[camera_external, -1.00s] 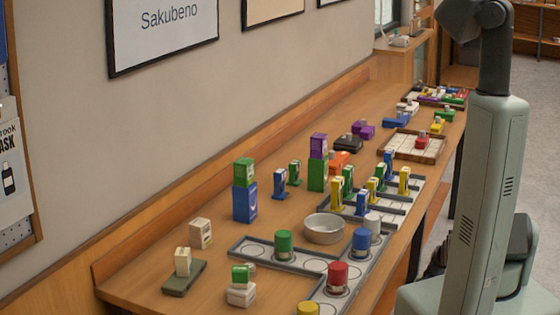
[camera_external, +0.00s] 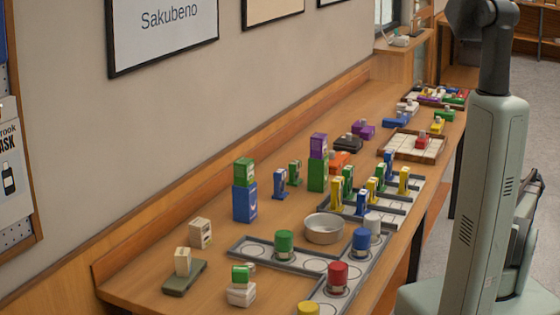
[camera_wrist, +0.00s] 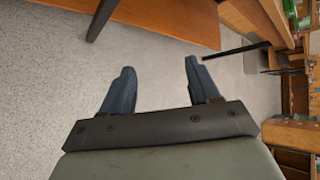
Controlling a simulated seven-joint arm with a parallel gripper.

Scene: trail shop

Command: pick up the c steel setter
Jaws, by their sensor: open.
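I cannot tell which thing is the c steel setter; no label on the bench is readable at this size. Small blocks and canisters stand on the long wooden bench (camera_external: 245,283). They include a green canister (camera_external: 284,243), a red one (camera_external: 337,275) and a blue one (camera_external: 361,240) in grey trays, and upright yellow, green and blue pieces behind. My gripper (camera_wrist: 157,70) shows in the wrist view, its two dark fingers apart and empty over the grey floor. The external view does not show its fingers.
A metal bowl (camera_external: 324,230) stands beside the trays. Blue and green boxes (camera_external: 245,203) are stacked near the wall. A dark table leg (camera_wrist: 101,20) and the brown wood edge (camera_wrist: 165,25) lie beyond my fingers. Open floor lies below them.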

